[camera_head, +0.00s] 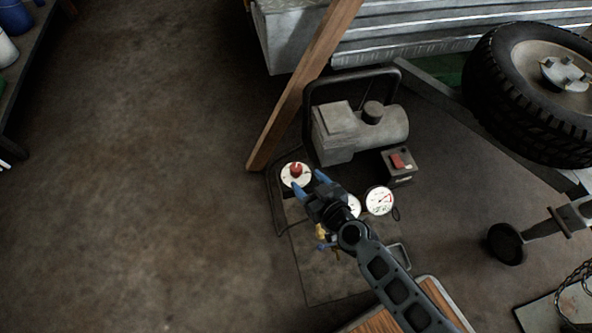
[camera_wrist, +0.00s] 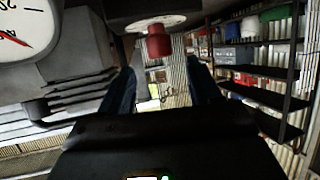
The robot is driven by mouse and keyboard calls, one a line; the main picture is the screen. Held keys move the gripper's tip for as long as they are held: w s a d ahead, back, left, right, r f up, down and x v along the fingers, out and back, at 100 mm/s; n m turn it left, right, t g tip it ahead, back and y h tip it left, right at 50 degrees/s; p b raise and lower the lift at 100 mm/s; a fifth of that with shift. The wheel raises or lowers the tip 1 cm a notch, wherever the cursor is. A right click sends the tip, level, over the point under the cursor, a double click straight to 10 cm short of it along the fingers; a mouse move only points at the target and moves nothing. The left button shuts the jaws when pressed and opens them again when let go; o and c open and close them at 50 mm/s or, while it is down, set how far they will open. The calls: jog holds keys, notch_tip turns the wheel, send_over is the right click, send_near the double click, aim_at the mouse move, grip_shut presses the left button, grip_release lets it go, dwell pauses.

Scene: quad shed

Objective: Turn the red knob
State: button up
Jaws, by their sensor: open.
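The red knob (camera_head: 296,171) sits at the middle of a white round dial plate (camera_head: 287,178) on the compressor's front, left of its gauges. My gripper (camera_head: 310,186) is open, with its blue fingertips close to the dial, one on its lower side and one on its right. In the wrist view the red knob (camera_wrist: 158,42) points down from its plate at the upper middle, above the gap between my two fingers (camera_wrist: 158,92). Nothing is between the fingers. I cannot tell from these views whether a finger touches the dial plate.
A white gauge (camera_head: 379,200) is just right of my gripper, and another is partly hidden behind it. A grey motor (camera_head: 360,130), a box with a red switch (camera_head: 398,163) and a wooden post (camera_head: 300,95) stand close behind. Floor on the left is clear.

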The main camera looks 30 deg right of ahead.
aim_at(299, 172)
jog(key=b+x, duration=0.1)
jog(key=x, duration=0.6)
jog(key=shift+w+f, duration=0.2)
jog(key=shift+w, duration=0.15)
jog(key=c, duration=1)
jog(key=shift+o, duration=0.2)
